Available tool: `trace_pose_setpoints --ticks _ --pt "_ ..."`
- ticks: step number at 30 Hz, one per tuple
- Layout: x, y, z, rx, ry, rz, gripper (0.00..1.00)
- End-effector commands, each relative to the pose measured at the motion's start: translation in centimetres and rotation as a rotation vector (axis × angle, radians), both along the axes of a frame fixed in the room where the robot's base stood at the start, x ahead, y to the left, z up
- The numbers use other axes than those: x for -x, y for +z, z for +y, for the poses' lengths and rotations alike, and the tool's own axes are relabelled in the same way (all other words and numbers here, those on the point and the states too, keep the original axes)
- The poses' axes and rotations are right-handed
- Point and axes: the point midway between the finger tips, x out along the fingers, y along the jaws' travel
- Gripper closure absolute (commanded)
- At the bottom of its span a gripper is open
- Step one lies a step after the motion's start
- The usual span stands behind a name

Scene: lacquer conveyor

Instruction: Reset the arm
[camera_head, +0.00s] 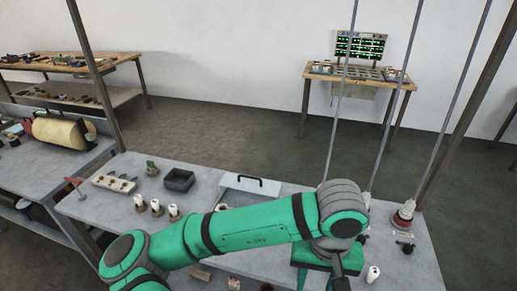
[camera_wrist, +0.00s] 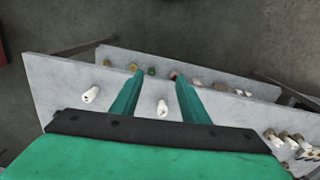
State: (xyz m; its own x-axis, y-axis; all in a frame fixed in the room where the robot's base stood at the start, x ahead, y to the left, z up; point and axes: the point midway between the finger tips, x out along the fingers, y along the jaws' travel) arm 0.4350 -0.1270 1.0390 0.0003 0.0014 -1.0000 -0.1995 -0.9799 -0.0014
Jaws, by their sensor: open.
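My green and grey arm stretches across the lower part of the head view, above the grey workbench (camera_head: 130,212). In the wrist view my gripper (camera_wrist: 159,78) shows two green fingers standing well apart, with nothing between their tips. A white bottle-like piece (camera_wrist: 162,109) shows in the gap between the fingers, nearer the gripper body; it looks to be on the surface beyond, not held. Another white piece (camera_wrist: 90,94) lies to the left. In the head view the fingers are not clearly seen.
Thin upright rods rise at the right. A wooden table with a lit green display (camera_head: 360,46) stands behind; floor between is clear.

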Motion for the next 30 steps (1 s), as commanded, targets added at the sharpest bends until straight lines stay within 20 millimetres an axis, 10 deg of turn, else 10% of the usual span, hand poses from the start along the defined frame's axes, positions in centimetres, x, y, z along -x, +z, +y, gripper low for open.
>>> trace_pose_setpoints --ticks 20,30 --pt "0.7 0.4 -11.1 0.459 -0.104 -0.019 0.59" --pt "-0.2 4.6 -19.5 0.957 -0.106 -0.112 0.59"
